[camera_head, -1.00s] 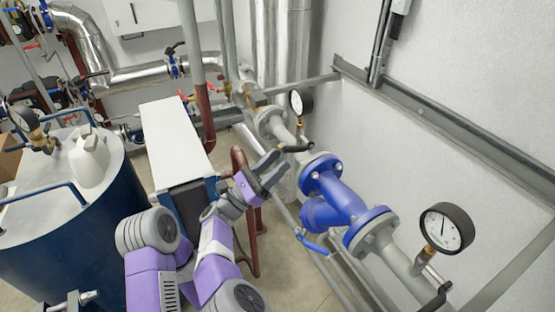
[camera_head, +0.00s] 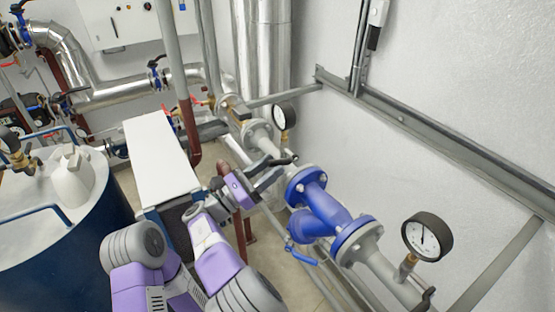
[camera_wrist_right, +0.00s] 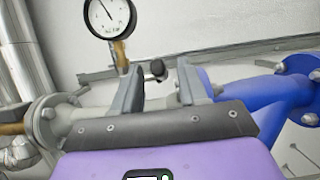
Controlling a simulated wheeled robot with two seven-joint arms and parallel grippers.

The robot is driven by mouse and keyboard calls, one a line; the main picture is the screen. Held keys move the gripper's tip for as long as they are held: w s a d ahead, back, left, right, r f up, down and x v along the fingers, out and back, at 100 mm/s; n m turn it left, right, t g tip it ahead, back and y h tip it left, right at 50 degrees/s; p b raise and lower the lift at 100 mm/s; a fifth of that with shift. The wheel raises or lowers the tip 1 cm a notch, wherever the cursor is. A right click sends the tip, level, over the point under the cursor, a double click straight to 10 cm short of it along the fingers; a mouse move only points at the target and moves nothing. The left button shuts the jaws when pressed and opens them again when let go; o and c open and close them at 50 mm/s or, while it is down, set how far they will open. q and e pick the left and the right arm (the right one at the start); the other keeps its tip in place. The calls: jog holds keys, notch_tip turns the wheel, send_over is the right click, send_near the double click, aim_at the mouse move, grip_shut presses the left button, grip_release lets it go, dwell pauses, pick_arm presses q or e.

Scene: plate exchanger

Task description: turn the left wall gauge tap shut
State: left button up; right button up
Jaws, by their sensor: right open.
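The left wall gauge (camera_head: 284,115) is a round white dial with a black rim above the grey pipe. It also shows at the top of the right wrist view (camera_wrist_right: 107,15). Its small black tap (camera_wrist_right: 157,69) sits below and right of the dial in that view. In the head view the black tap lever (camera_head: 283,160) is by my right gripper's tips. My right gripper (camera_head: 272,172) is open. In the wrist view its fingers (camera_wrist_right: 158,88) stand either side of the tap, which appears between the tips; contact cannot be told. My left gripper is not in view.
A blue flanged valve (camera_head: 325,210) is close right of my right gripper, with a blue lever (camera_head: 301,256) below. A second wall gauge (camera_head: 427,237) is at the right. A white-topped box (camera_head: 160,155) and a blue tank (camera_head: 60,245) stand left.

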aim_at(284, 161)
jog(key=shift+x, duration=1.55)
jog(key=shift+s, duration=0.1)
grip_shut()
